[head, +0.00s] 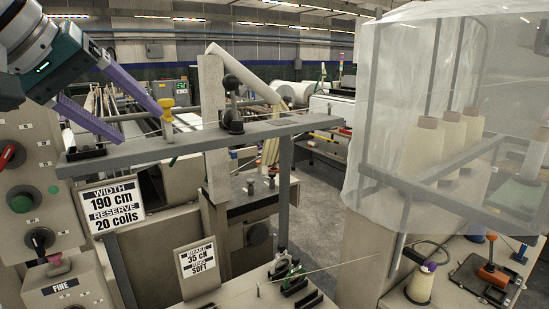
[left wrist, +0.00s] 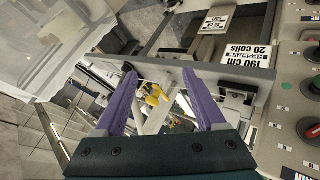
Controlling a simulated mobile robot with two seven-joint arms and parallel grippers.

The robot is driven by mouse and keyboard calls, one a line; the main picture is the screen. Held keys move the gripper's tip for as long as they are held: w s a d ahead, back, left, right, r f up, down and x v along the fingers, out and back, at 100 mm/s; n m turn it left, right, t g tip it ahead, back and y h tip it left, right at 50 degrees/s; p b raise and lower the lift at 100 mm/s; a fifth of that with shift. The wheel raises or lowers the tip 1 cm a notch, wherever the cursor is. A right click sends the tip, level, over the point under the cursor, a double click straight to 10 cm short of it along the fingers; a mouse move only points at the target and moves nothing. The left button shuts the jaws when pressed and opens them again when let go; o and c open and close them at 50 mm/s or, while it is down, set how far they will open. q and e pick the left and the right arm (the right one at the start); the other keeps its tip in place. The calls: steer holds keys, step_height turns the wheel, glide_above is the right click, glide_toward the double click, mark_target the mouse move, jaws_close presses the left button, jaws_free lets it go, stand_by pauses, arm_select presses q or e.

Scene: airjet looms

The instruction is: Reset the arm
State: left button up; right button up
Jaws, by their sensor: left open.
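My left gripper (head: 140,126) reaches in from the upper left, with its two purple fingers spread apart above a grey crossbar (head: 215,140). A small yellow piece (head: 167,104) stands by the bar, close to the tip of the farther finger. In the left wrist view my left gripper (left wrist: 160,74) is open, and the yellow piece (left wrist: 154,96) shows between the fingers. I cannot tell whether a finger touches it. Nothing shows as held. No part is plainly marked as the arm of the task. My right gripper is not in view.
A control panel with knobs (head: 40,240) stands at the left. A black-knobbed fitting (head: 232,100) sits on the bar, right of the yellow piece. Signs (head: 112,203) hang below. A translucent cover (head: 400,110) over spools and an orange-handled device (head: 491,270) are at the right.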

arm_select(q)
steer(key=s+f+m+g+y+p, duration=0.25)
steer(key=s+f, duration=0.45)
steer(key=s, duration=0.4)
steer(key=s+f+m+g+y+p, duration=0.1)
steer(key=s+f+m+p, duration=0.15)
steer(key=s+f, duration=0.65)
steer(key=s+d+r+g+p, duration=0.1)
steer(key=s+r+p, duration=0.1)
steer(key=s, duration=1)
steer(key=shift+s+d+r+m, duration=0.15)
steer(key=shift+s+r+m, duration=0.2)
steer(key=shift+s+m, duration=0.05)
